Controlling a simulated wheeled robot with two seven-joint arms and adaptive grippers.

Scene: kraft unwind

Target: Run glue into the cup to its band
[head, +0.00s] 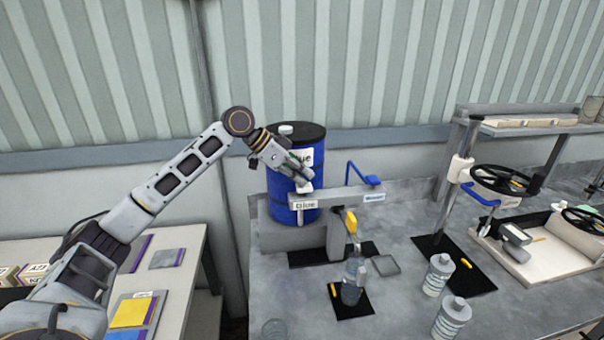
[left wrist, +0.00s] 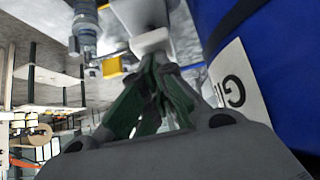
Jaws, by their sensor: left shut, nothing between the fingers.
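A blue drum (head: 285,185) with a black lid and a partly hidden label stands behind a grey dispensing stand (head: 335,235) with a small sign. A yellow nozzle (head: 351,222) hangs from the stand's arm. A clear bluish cup (head: 353,285) stands beneath it on a black mat; its band and fill level are too small to tell. A blue lever (head: 365,175) rises at the arm's right end. My left gripper (head: 303,180) is in front of the drum, just above the arm's left end. Its green fingers (left wrist: 155,90) are shut and empty, close to a white block (left wrist: 150,40). My right gripper is out of view.
Two capped bottles (head: 438,275) (head: 452,317) stand right of the cup. A machine with a black handwheel (head: 500,179) stands at right. A side table (head: 180,280) with coloured panels is at left, across a gap.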

